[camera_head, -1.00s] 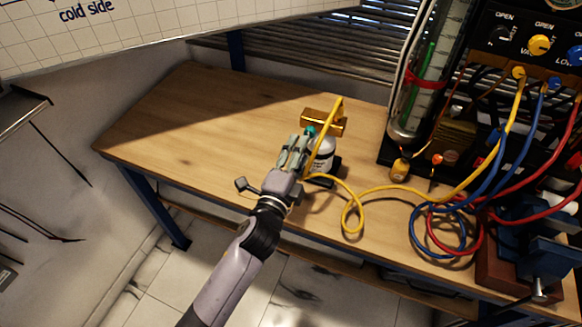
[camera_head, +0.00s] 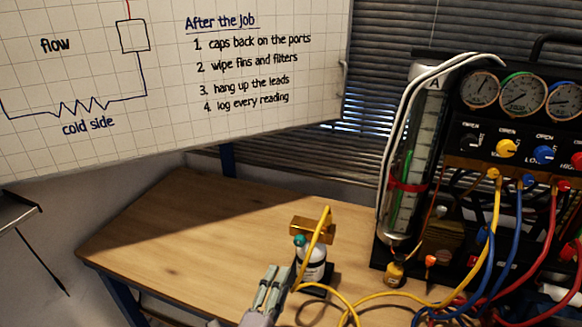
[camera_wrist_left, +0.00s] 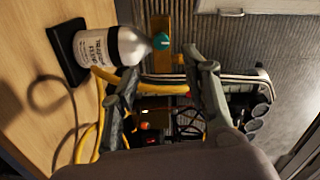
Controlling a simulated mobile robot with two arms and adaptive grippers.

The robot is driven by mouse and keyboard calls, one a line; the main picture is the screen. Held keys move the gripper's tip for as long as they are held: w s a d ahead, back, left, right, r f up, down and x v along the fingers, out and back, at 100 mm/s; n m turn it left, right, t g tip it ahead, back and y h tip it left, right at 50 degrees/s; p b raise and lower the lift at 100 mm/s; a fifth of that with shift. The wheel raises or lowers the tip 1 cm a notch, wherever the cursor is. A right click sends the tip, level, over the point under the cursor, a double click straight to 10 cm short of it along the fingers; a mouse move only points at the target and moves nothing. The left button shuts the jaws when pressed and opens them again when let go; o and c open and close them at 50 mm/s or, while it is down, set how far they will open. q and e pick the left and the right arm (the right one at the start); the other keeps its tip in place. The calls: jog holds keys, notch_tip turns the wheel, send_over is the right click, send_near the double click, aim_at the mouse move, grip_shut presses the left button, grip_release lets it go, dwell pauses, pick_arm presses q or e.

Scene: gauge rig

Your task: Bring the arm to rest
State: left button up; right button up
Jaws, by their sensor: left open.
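My left gripper (camera_head: 266,290) shows at the bottom of the head view, in front of and to the left of a small white and silver bottle (camera_head: 312,262). In the left wrist view its two fingers (camera_wrist_left: 165,85) are spread with nothing held between them. The bottle (camera_wrist_left: 115,46) stands on a black base (camera_wrist_left: 68,50) there, beside the left finger. It has a teal knob (camera_wrist_left: 161,41) and a brass block (camera_head: 313,229) at its top. My right gripper is not in view.
A yellow hose (camera_head: 390,297) runs from the bottle to the gauge rig (camera_head: 520,140) at the right. Blue and red hoses hang there. A glass column (camera_head: 408,160) stands beside it. The wooden table (camera_head: 170,235) is clear at the left. A whiteboard (camera_head: 160,70) is behind.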

pick_arm(q)
jog(key=s+a+f+n+g+y, duration=0.3)
jog(key=s+a+f+n, duration=0.15)
jog(key=a+n, duration=0.2)
jog(key=s+a+f+n+g+y, duration=0.3)
jog(key=a+f+n+g, duration=0.15)
jog(key=a, duration=0.25)
jog(key=s+a+f+n+g+h, duration=0.1)
jog(key=s+a+f+n+g, duration=0.15)
jog(key=s, duration=0.45)
jog(key=s+a+f+n+g, duration=0.1)
jog(key=s+n+g, duration=0.25)
jog(key=s, duration=0.45)
jog(key=s+f+g, duration=0.2)
jog(key=s+f, duration=0.1)
jog(key=f, duration=2.6)
jog(key=s+a+f, duration=0.2)
jog(key=s+f, duration=1.1)
jog(key=s, duration=0.2)
jog(key=shift+s+a+f+g, duration=0.3)
jog(key=shift+s+g, duration=0.05)
jog(key=shift+s, duration=0.05)
jog(key=shift+c, duration=0.3)
